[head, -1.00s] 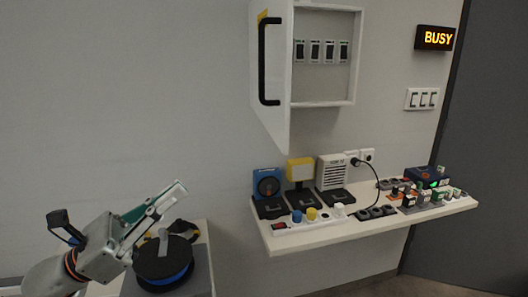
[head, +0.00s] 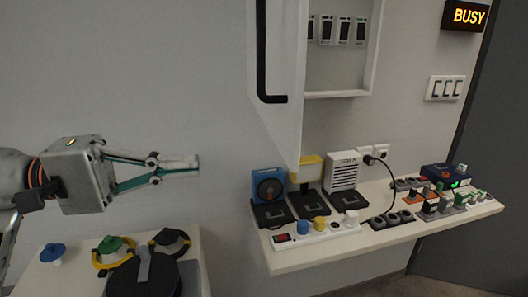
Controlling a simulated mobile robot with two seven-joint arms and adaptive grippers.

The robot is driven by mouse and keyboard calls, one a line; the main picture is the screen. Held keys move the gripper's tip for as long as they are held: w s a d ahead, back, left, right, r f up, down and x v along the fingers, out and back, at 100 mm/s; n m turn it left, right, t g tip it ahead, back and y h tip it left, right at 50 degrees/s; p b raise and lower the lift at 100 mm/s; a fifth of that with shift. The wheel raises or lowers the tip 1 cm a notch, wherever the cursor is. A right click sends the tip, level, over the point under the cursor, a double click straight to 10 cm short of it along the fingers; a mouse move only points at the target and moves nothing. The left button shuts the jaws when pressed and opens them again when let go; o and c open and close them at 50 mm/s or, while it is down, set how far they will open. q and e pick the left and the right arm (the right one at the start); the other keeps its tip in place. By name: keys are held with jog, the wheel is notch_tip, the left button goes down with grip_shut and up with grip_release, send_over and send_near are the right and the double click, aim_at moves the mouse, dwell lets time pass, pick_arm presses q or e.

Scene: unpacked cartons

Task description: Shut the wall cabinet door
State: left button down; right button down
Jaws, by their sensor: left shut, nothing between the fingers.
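The white wall cabinet (head: 335,94) hangs on the wall at the upper middle of the head view. Its door (head: 287,110) stands open, swung out toward me on the left side, with a long black handle (head: 262,70) on its face. Several small dark devices show inside the cabinet. My left gripper (head: 195,162) is shut and empty, pointing right. It is left of the door and below the handle's lower end in the picture, apart from both. The cabinet's top is cut off by the frame. My right gripper is not in view.
A wall shelf (head: 290,262) below the cabinet holds several devices, a power strip and cables. A low table (head: 40,281) at lower left carries knobs and a dark round reel (head: 150,277). The wall between my left gripper and the door is clear.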

pick_arm(q)
jog(key=p, duration=0.3)
send_near(285, 158)
jog(key=d, duration=0.5)
jog(key=shift+w+d+r, duration=0.1)
jog(key=shift+w+r, duration=0.05)
jog(key=shift+w, duration=0.25)
jog(key=shift+w+d, duration=0.2)
jog(key=shift+d, duration=0.55)
jog(key=shift+d, duration=0.1)
